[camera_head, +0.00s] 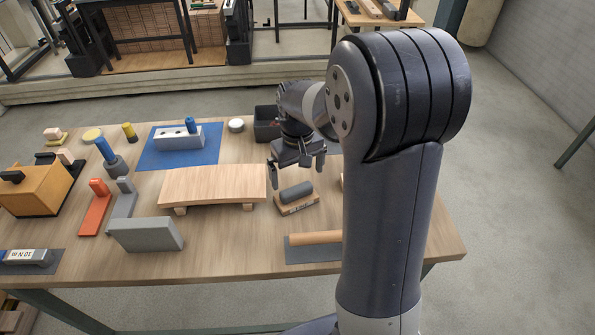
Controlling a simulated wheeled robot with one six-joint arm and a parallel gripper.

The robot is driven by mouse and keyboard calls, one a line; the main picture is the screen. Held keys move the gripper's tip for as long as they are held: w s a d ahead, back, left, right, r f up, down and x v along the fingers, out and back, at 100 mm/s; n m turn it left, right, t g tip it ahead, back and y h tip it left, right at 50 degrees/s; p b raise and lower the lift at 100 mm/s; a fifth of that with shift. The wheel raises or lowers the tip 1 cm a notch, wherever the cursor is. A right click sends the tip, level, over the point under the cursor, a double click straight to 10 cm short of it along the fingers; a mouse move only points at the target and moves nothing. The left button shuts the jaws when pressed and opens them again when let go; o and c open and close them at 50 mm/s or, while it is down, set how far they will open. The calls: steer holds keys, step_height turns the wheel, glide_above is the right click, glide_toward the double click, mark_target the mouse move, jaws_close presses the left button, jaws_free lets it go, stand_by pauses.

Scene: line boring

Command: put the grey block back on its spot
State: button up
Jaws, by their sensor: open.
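A plain light grey block (146,234) lies at the front left of the wooden table, in front of a raised wooden board. A second, paler grey block (176,140) with holes sits on a blue mat (208,155), with a blue-topped piece at its back. I cannot tell which spot belongs to the grey block. My gripper (296,170) is open and points down, just behind and above a dark grey rounded bar on a small wooden base (300,206). Nothing shows between its fingers. It is well to the right of the plain grey block.
The raised wooden board (213,184) stands mid-table. An orange tool (96,206), a grey upright bracket (122,199) and an orange-brown box (38,190) are at the left. A dark bin (266,121) is behind my gripper. My arm hides the table's right part.

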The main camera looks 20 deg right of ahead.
steer(key=shift+r+p, duration=1.05)
steer(key=shift+r, duration=0.45)
